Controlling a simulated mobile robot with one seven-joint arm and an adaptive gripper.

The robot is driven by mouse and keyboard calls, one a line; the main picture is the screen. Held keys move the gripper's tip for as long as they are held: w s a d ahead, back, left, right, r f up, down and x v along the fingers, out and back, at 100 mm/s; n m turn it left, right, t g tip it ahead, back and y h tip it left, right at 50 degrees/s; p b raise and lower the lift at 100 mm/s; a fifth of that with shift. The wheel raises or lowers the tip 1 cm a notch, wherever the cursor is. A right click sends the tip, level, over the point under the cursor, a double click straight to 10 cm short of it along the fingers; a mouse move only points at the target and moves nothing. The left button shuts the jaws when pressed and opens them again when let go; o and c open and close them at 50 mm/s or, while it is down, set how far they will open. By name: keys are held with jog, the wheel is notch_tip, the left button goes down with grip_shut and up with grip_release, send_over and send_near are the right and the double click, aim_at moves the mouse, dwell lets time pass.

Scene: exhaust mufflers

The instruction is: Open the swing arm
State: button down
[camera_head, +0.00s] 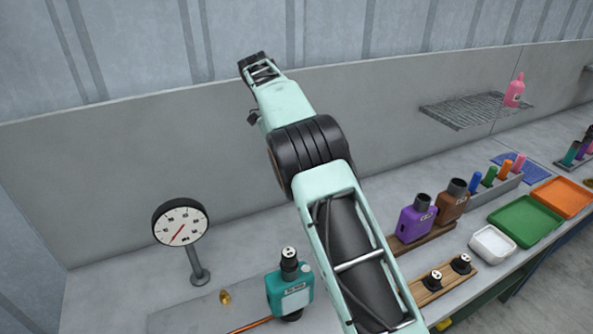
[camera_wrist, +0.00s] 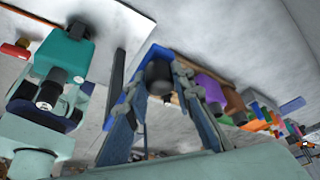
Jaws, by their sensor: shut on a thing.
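My gripper (camera_wrist: 160,98) shows in the wrist view as two blue-grey fingers that rise from the bottom and lean towards each other. A dark rounded part (camera_wrist: 159,77) shows between their far ends, and my gripper is shut on it. I cannot tell whether this part belongs to the swing arm. I cannot make out a swing arm for sure in either view. In the head view, my mint-green arm crosses the middle and covers part of the bench, and I cannot make out the grip.
A dial gauge (camera_head: 181,222) stands further left. Purple (camera_head: 416,222) and brown (camera_head: 451,205) bottles, a white tray (camera_head: 492,244) and a green tray (camera_head: 524,222) lie right. A wire shelf (camera_head: 477,109) juts from the wall.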

dwell(0.3)
jog(key=c, duration=1.7)
grip_release()
jog(key=shift+o, duration=0.2)
